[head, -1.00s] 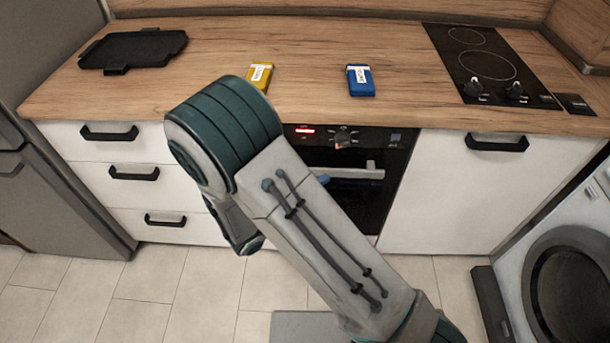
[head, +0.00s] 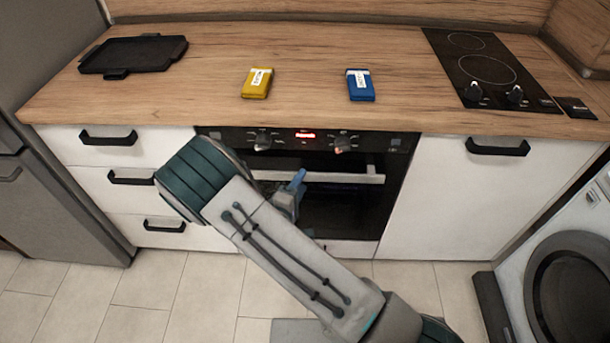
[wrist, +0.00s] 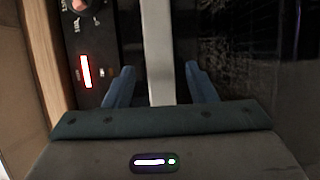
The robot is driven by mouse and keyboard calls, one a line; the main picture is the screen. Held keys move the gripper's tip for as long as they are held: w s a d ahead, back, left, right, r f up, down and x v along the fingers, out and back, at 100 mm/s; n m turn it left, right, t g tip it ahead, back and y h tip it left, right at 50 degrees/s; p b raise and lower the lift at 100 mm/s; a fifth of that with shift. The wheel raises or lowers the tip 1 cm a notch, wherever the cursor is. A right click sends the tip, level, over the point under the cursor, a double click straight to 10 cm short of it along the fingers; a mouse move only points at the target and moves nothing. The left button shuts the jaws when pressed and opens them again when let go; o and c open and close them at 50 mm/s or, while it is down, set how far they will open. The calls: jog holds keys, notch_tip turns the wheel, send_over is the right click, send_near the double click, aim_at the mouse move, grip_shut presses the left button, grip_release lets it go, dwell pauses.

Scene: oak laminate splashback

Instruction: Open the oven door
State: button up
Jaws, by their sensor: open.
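The black oven (head: 360,205) is built into the cabinets below the counter, and its door looks shut. Its pale bar handle (head: 345,178) runs across the top of the door; my arm hides the left part. My gripper (head: 299,184), with blue fingers, is in front of the handle near its middle. In the wrist view, the handle (wrist: 158,50) runs up the picture between the two spread fingers of my gripper (wrist: 160,88), one on each side. The gripper is open, and I see no finger closed on the bar.
The control panel (head: 305,137) with knobs and a red display is just above the handle. White drawers (head: 100,185) stand left, a white cabinet (head: 460,200) right, a washing machine (head: 560,250) far right. The wooden counter (head: 310,90) overhangs. The floor before the oven is mostly clear.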

aim_at(305, 179)
jog(key=shift+x, duration=1.9)
grip_shut()
jog(key=shift+s+f, duration=0.1)
jog(key=shift+s, duration=0.05)
